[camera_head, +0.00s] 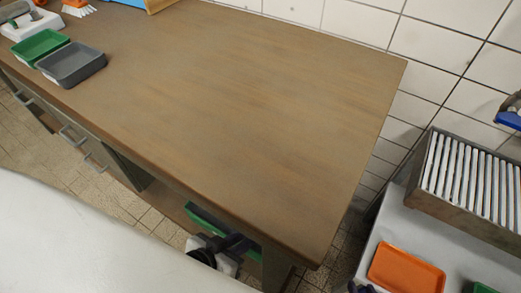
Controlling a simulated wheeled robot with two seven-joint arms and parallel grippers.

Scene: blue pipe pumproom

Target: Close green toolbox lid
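A green object (205,221), likely the green toolbox, shows in part under the wooden workbench near its front edge. The bench top hides most of it, so I cannot tell how its lid stands. My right gripper (232,245), black with white parts behind it, is low in front of the bench, at the green object. It overlaps the green in the view; whether it touches is unclear. Its fingertips are too small and dark to show whether they are open or shut. My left gripper is not in view.
The wooden workbench (240,95) is mostly bare. A green tray (38,46) and a grey tray (72,63) sit at its left end. At right, a grey surface (410,232) holds an orange tray (405,270) and a slotted metal rack (465,185). Drawer handles line the bench front.

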